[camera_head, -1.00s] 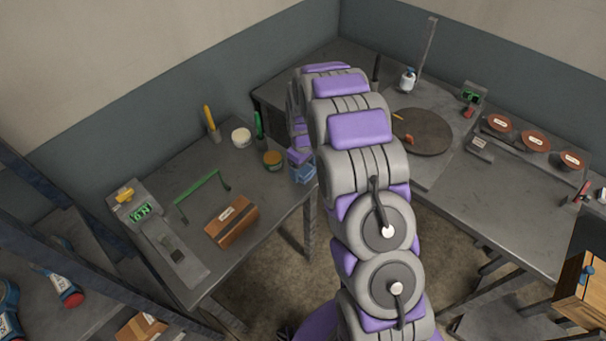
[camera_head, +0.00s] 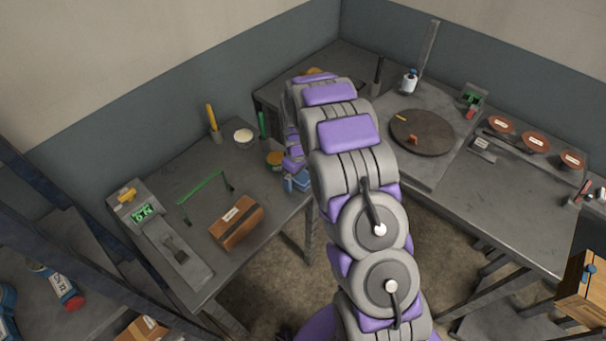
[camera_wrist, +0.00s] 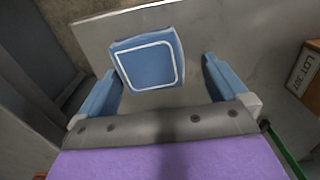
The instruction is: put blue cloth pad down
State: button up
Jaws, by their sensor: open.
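The blue cloth pad (camera_wrist: 148,66) shows in the wrist view as a blue square with a white outlined border. It lies on the grey table top near the table's edge. My gripper (camera_wrist: 160,88) is open, with one blue finger on each side of the pad and a visible gap at both. In the head view my gripper (camera_head: 297,182) is at the right end of the left table, mostly hidden by my arm. There the pad cannot be told apart from the blue fingers.
On the left table (camera_head: 185,160) are a cardboard box (camera_head: 236,222), a green handle-like bar (camera_head: 203,184), a white-topped tub (camera_head: 243,137) and an orange-topped jar (camera_head: 274,159). A round dark turntable (camera_head: 422,133) sits on the right table. The wrist view also shows the box (camera_wrist: 306,72).

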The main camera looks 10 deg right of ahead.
aim_at(304, 176)
jog(key=shift+a+r, duration=0.1)
jog(key=shift+a, duration=0.15)
jog(key=d+r, duration=0.1)
jog(key=r, duration=0.1)
jog(key=d+r+p, duration=0.1)
jog(key=r, duration=0.1)
jog(key=shift+d+r, duration=0.1)
jog(key=shift+d, duration=0.1)
jog(key=s+r+p, duration=0.2)
jog(key=s+r, duration=0.1)
jog(key=r, duration=0.9)
jog(key=s+a+r+m, duration=0.1)
jog(key=s+r+m, duration=0.1)
jog(key=s+r, duration=0.45)
jog(key=s+a+r+m, duration=0.15)
jog(key=s+r, duration=0.25)
jog(key=s, duration=0.6)
jog(key=s+d+r+m+g, duration=0.1)
jog(key=s+m, duration=0.1)
jog(key=s, duration=0.9)
jog(key=s+r+m, duration=0.1)
jog(key=s+r, duration=0.1)
jog(key=s, duration=0.9)
jog(key=shift+s+d+r+m+g, duration=0.3)
jog(key=shift+s+d+m+g, duration=0.05)
jog(key=shift+d+g, duration=0.05)
